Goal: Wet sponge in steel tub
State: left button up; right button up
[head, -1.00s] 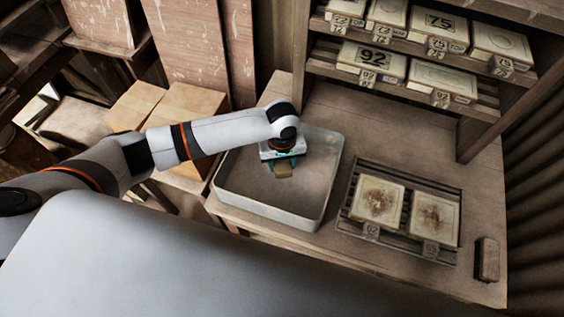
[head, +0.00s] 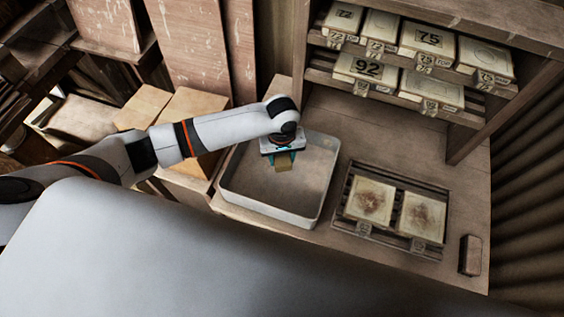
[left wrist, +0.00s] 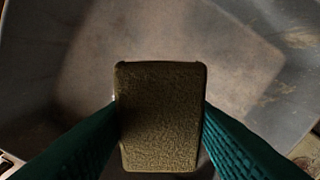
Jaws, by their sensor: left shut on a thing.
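The steel tub (head: 313,190) is a shallow grey square basin on the wooden bench. My left gripper (head: 283,158) is over the tub, pointing down, shut on the sponge (head: 284,163). In the left wrist view the sponge (left wrist: 160,115) is a yellow-brown rough block between the two teal fingers, with the tub floor (left wrist: 165,35) behind it. I cannot tell whether the sponge touches the tub floor or any water. My right gripper is not in view.
A slatted rack (head: 343,224) with two stained tiles (head: 370,200) stands right of the tub. A brown block (head: 470,255) lies at the bench's right end. A shelf (head: 455,109) with several numbered tiles stands behind. Cardboard boxes (head: 193,105) are at the left.

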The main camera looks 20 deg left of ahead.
aim_at(282, 156)
pick_arm(q)
notch_tip(282, 156, up, 2)
jog(key=shift+r+p, duration=0.1)
jog(key=shift+p, duration=0.85)
jog(key=shift+r+p, duration=0.75)
jog(key=shift+r, duration=0.2)
dwell(0.6)
jog(key=shift+r, duration=2)
